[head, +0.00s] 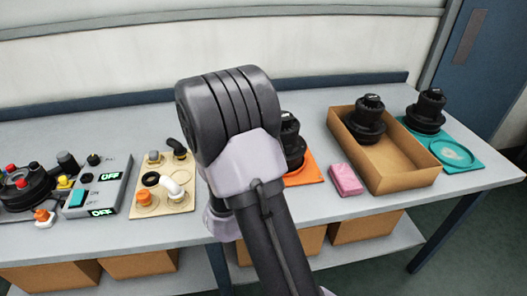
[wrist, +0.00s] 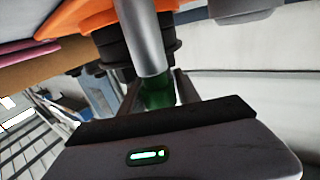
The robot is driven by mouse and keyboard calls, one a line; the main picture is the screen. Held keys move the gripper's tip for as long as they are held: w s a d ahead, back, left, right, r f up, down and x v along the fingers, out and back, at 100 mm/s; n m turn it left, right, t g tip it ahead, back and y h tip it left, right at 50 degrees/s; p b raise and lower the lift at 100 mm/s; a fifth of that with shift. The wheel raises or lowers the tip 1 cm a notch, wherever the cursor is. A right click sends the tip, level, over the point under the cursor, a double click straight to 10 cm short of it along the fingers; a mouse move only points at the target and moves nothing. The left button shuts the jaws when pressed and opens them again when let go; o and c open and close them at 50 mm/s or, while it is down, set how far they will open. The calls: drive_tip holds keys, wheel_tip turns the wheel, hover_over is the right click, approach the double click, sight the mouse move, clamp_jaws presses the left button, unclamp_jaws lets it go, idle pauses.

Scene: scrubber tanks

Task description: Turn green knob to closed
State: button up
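A dark green part (wrist: 158,92), which looks like the green knob, shows in the wrist view at the lower end of a grey metal cylinder (wrist: 145,38). My gripper (wrist: 158,90) has one dark finger on each side of it. I cannot tell whether the fingers touch or squeeze it. A black ribbed tank (wrist: 165,55) is behind the cylinder, beside an orange mat (wrist: 85,15). In the head view the black tank (head: 291,150) stands on the orange mat (head: 308,172), partly hidden by my arm. The green knob and my fingers are hidden there.
A pink sponge (head: 345,180) and a cardboard box (head: 400,178) holding another black tank (head: 368,118) stand right of the mat. A teal tray (head: 460,155) is farther right. A board of pipe fittings (head: 150,205) and a grey OFF panel (head: 98,190) are left.

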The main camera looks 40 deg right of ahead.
drive_tip(key=shift+o, duration=1)
drive_tip(key=p+v, duration=0.7)
drive_tip(key=v, duration=1)
drive_tip(key=shift+a, duration=0.2)
drive_tip(key=shift+f, duration=0.15)
